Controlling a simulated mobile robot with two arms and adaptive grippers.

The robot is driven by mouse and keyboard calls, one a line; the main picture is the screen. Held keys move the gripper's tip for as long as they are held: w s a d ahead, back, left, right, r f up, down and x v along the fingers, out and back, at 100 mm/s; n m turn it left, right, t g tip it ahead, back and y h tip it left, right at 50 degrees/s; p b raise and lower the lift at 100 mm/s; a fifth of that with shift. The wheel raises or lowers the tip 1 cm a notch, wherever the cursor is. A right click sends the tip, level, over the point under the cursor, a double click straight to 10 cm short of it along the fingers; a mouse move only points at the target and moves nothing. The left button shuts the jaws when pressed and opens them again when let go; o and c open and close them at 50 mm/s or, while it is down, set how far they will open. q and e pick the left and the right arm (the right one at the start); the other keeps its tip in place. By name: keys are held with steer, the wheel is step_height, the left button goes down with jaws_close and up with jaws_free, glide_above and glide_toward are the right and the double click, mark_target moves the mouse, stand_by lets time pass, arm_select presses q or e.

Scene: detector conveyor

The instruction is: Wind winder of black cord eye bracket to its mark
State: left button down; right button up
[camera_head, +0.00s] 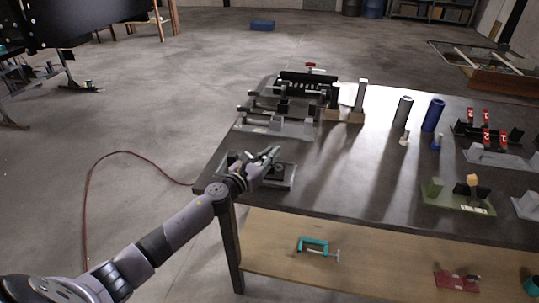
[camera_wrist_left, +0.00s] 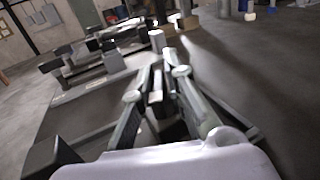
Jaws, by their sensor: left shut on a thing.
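A low fixture with a grey base plate (camera_head: 288,184) and black upright parts stands at the near left corner of the dark table. My left gripper (camera_head: 270,158) is over this fixture and reaches down to it from the left. In the left wrist view its fingers (camera_wrist_left: 158,88) are closed around a small dark and grey piece, which I take to be the winder. The fingers hide most of that piece. I cannot make out the cord, the eye or the mark. A black block of the fixture (camera_wrist_left: 50,158) shows at the lower left of the wrist view.
Behind it stands another grey fixture (camera_head: 275,127) with bars, and a black rack (camera_head: 307,83). Upright posts (camera_head: 360,97), a blue cylinder (camera_head: 433,115) and red-tagged parts stand farther right. The table's middle is bare. A teal clamp (camera_head: 314,245) lies on the lower shelf.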

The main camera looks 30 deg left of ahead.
arm_select(q)
steer(key=shift+a+n+y+p, duration=0.1)
steer(key=shift+n+y+p, duration=0.2)
steer(key=shift+y, duration=0.2)
stand_by(0.6)
steer(key=n+y+p, duration=0.2)
steer(key=y, duration=0.1)
steer(key=shift+r, duration=0.1)
steer(key=n+y, duration=0.2)
steer(key=y, duration=0.1)
steer(key=shift+p, duration=0.35)
steer(key=n+g+y, duration=0.1)
steer(key=y, duration=0.1)
steer(key=shift+n+y, duration=0.4)
steer(key=n+y, duration=0.1)
steer(key=g+y, duration=0.1)
steer(key=shift+f+n+g+y, duration=0.2)
steer(key=shift+n+g+y, duration=0.1)
steer(key=shift+n, duration=0.1)
steer(key=shift+n+g+y+b, duration=0.8)
steer(key=shift+n+y, duration=0.1)
steer(key=shift+y, duration=0.2)
steer(key=shift+n+g+y+b, duration=1.5)
steer(key=shift+n+g+y, duration=0.4)
steer(key=shift+g, duration=0.4)
